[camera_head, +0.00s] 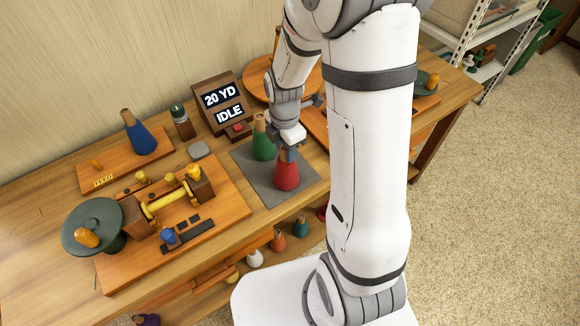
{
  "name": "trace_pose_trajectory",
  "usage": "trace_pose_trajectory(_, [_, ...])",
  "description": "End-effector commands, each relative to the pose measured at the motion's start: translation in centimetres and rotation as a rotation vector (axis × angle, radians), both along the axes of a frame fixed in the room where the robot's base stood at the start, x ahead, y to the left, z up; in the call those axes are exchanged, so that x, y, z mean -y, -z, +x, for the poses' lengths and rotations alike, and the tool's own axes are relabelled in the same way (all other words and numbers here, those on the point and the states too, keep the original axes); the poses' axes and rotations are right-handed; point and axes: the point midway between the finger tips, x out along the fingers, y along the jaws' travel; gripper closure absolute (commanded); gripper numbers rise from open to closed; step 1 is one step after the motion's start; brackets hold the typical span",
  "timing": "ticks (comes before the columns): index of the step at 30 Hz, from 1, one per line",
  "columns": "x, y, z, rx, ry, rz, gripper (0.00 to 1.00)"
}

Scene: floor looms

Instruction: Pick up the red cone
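The red cone (287,176) stands upright on a grey mat (268,192) on the wooden bench. My gripper (288,154) points down at the red cone's top, and its dark fingers overlap the tip in this view. The fingers are too small and too close to the cone to tell whether they are open or shut on it. A green cone (263,143) with a tan tip stands on the same mat, just behind and left of the red one, close to my gripper.
A blue cone (140,138) stands on a wooden feed board at the left. A display (222,104) reads "20 YD IDLE". A winding device with a yellow spool (163,202) and a green disc (92,226) fills the front left. Several cones sit on a lower shelf.

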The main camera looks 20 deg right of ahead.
Motion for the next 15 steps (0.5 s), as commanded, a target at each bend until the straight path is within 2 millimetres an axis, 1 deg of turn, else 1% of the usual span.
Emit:
trace_pose_trajectory(1, [-0.01,-0.01,0.01,0.0,0.0,0.0,0.67])
trace_pose_trajectory(2, [-0.01,-0.02,0.01,0.0,0.0,0.0,0.69])
trace_pose_trajectory(13, [-0.05,-0.03,0.02,0.0,-0.001,0.0,0.99])
trace_pose_trajectory(15, [-0.06,-0.03,0.01,0.0,-0.001,0.0,1.0])
